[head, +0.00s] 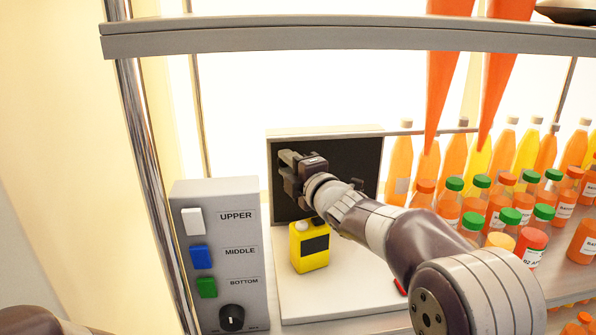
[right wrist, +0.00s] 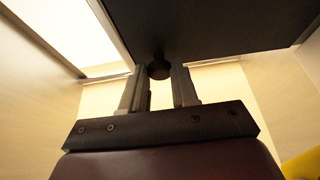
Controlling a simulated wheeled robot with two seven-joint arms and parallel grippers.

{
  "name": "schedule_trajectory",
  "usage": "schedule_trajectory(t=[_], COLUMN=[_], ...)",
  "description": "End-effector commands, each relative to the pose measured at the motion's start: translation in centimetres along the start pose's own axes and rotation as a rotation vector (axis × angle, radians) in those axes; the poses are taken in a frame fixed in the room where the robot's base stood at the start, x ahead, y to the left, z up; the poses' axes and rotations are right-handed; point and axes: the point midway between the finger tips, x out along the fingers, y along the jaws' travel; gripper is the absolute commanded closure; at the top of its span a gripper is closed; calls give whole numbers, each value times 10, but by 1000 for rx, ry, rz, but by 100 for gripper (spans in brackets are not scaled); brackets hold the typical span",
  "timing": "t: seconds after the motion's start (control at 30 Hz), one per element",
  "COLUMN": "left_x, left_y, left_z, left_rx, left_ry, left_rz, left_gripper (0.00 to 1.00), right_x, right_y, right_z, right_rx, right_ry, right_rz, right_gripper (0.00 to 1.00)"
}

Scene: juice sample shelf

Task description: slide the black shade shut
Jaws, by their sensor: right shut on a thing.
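The black shade (head: 345,160) is a dark flat panel in a pale frame (head: 325,130) at the back of a white board. It fills much of the right wrist view (right wrist: 215,25) from above. A small dark round knob (right wrist: 158,70) shows under it. My right gripper (head: 287,170) is at the left part of the shade, its fingers (right wrist: 158,78) shut on the knob. The arm and gripper hide part of the shade. A bright area lies left of the panel in the right wrist view. My left gripper is not in view.
A grey control box (head: 215,225) with white, blue and green switches and a dial stands at left. A yellow device (head: 308,245) sits below the gripper. Bottles (head: 453,165) crowd the right. Two orange cones (head: 443,85) hang above. A grey shelf edge (head: 350,38) crosses the top.

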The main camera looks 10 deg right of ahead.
Motion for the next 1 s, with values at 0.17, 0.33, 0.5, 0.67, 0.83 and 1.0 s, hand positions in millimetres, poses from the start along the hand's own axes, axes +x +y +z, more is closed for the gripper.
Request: schedule_trajectory(t=[0.17, 0.33, 0.5, 0.67, 0.83, 1.0], left_x=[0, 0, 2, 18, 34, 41], left_y=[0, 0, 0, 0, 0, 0], left_z=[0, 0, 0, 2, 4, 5], left_rx=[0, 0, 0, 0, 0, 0], left_ry=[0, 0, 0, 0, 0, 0], left_rz=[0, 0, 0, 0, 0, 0], left_gripper=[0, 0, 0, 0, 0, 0], right_x=[0, 0, -3, -29, -78, -113], right_y=[-2, -1, -1, -5, -5, -2], right_z=[-1, -1, 0, -1, -1, -2], right_rx=[0, 0, 0, -2, -2, -2], right_ry=[3, 2, 1, 1, -1, 1], right_rz=[-3, -2, 0, 2, 1, 0], right_gripper=[48, 46, 46, 46, 46, 46])
